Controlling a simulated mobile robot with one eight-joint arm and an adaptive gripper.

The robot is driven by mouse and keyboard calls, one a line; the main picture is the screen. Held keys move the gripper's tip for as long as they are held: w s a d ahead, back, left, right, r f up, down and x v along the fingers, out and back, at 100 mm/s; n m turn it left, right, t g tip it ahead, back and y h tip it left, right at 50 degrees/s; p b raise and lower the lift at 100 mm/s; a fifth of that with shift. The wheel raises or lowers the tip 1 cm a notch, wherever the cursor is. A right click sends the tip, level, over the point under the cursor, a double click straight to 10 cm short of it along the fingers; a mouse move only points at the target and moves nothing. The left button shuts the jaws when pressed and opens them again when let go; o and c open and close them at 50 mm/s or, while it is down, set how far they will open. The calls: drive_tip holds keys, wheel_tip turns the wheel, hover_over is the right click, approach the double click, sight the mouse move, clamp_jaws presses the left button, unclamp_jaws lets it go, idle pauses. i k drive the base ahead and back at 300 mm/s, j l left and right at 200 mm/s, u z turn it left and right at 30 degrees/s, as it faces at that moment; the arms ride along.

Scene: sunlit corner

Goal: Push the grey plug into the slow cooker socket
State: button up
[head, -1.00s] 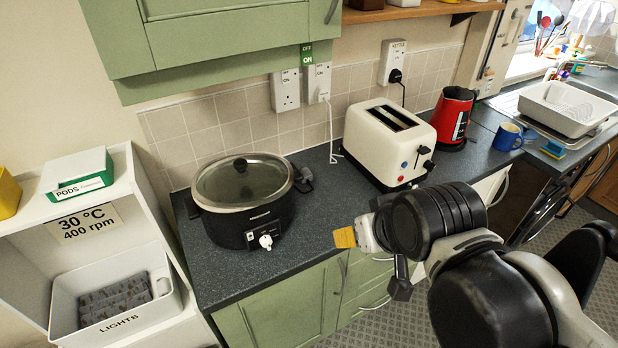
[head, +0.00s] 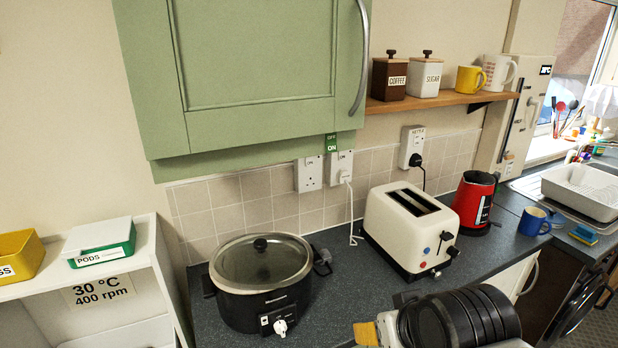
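The black slow cooker (head: 262,285) with a glass lid stands on the dark worktop.
A cream toaster (head: 408,228) stands right of the hanging white cable. A red kettle (head: 474,200) and blue mug (head: 534,221) are further right. A green wall cupboard (head: 250,80) overhangs the sockets. Bare worktop (head: 345,290) lies between cooker and toaster.

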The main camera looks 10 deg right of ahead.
sight(326, 254)
drive_tip(key=i+u, duration=0.2)
drive_tip(key=u, duration=0.3)
drive_tip(key=i+u, duration=0.2)
drive_tip(key=u, duration=0.25)
